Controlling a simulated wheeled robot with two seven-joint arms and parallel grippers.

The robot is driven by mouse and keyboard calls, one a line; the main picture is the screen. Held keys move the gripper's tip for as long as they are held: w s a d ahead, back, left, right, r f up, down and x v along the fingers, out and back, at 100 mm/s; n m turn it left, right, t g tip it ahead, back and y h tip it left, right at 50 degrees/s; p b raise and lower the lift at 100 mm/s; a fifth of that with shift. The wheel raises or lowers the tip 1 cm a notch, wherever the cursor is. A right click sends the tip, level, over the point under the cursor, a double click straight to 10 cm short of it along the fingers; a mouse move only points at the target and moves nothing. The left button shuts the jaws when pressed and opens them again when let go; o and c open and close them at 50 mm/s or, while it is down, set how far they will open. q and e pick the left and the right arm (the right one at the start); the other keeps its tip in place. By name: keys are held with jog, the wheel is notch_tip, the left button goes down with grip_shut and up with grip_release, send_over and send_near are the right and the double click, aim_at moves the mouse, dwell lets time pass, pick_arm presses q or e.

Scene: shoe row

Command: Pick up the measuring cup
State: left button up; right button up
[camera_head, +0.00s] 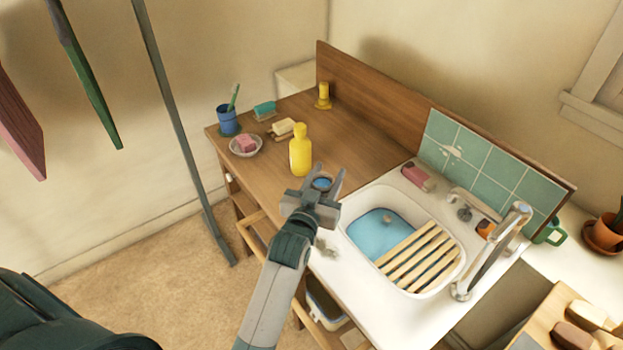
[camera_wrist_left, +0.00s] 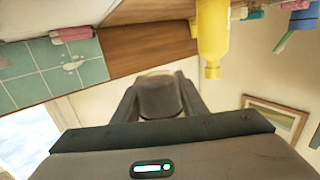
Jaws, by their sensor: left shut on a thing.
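The measuring cup (camera_head: 321,184) shows in the head view as a small round vessel with a blue inside, between the fingers of my left gripper (camera_head: 323,181). The gripper is shut on it, above the front edge of the counter near the sink's left side. In the left wrist view the cup (camera_wrist_left: 158,94) looks grey and rounded between the fingers of my left gripper (camera_wrist_left: 158,100); the fingers hide its sides. My right gripper is not in view.
A yellow bottle (camera_head: 300,152) stands just behind my left gripper on the wooden counter (camera_head: 360,135). A sink (camera_head: 350,232) with a slatted rack (camera_head: 420,257) and a tall faucet (camera_head: 492,250) lies to the right. A soap dish (camera_head: 246,154) and blue cup (camera_head: 227,124) stand at the left.

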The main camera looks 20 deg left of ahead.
pick_arm(q)
jog(key=shift+s+d+r, duration=0.1)
jog(key=shift+d+r, duration=0.2)
jog(key=shift+d, duration=0.25)
jog(key=shift+d+r, duration=0.2)
jog(key=shift+d, duration=0.15)
jog(key=shift+s+d+r, duration=0.1)
jog(key=shift+d+r, duration=0.15)
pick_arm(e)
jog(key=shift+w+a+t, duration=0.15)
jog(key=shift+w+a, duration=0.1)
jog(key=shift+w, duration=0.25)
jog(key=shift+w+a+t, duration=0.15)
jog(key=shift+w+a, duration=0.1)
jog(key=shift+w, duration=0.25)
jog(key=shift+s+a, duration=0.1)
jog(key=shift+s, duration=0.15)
